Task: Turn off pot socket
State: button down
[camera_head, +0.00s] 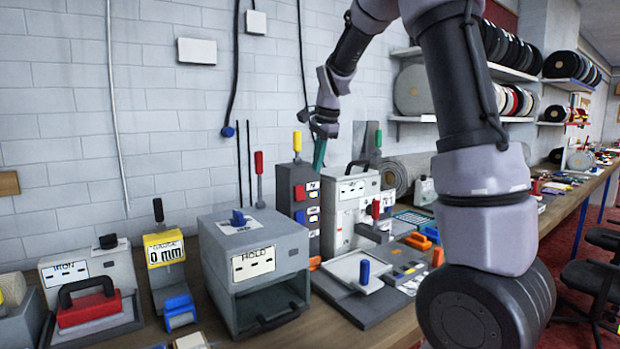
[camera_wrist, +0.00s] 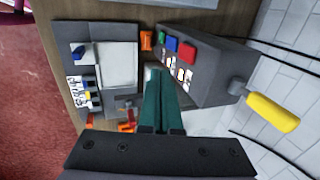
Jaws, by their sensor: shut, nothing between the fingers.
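A dark grey socket tower (camera_head: 284,188) stands against the back wall, with a yellow-handled lever (camera_head: 297,144) on top. Its front carries a red button (camera_head: 299,192), a blue button (camera_head: 300,216) and small white labels. The wrist view shows the tower (camera_wrist: 215,65) lying sideways, with red (camera_wrist: 187,51), blue (camera_wrist: 171,43) and green coloured parts and white switch labels (camera_wrist: 180,74). I cannot read which label is the pot socket. My gripper (camera_head: 319,160) has teal fingers, shut and empty, pointing down in front of the tower's upper right. The fingertips (camera_wrist: 163,75) overlap the label side in the wrist view.
A grey box marked HOLD (camera_head: 255,262) stands left of the tower. A white machine (camera_head: 345,195) with a black handle stands close on its right. A grey plate with a blue knob (camera_head: 364,272) lies in front.

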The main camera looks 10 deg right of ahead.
aim_at(304, 189)
jog(key=x, duration=0.3)
jog(key=w+x, duration=0.1)
jog(key=x, duration=0.3)
jog(key=w+x, duration=0.1)
jog(key=x, duration=0.2)
jog(key=shift+w+a, duration=0.25)
jog(key=shift+a, duration=0.2)
jog(key=shift+w+a+f, duration=0.1)
jog(key=shift+w+a, duration=0.1)
jog(key=shift+w, duration=0.3)
jog(key=shift+w+a+f+t, duration=0.1)
jog(key=shift+w+f+t, duration=0.1)
jog(key=shift+t, duration=0.2)
jog(key=shift+r, duration=0.2)
jog(key=shift+w+a+r, duration=0.1)
jog(key=shift+r, duration=0.75)
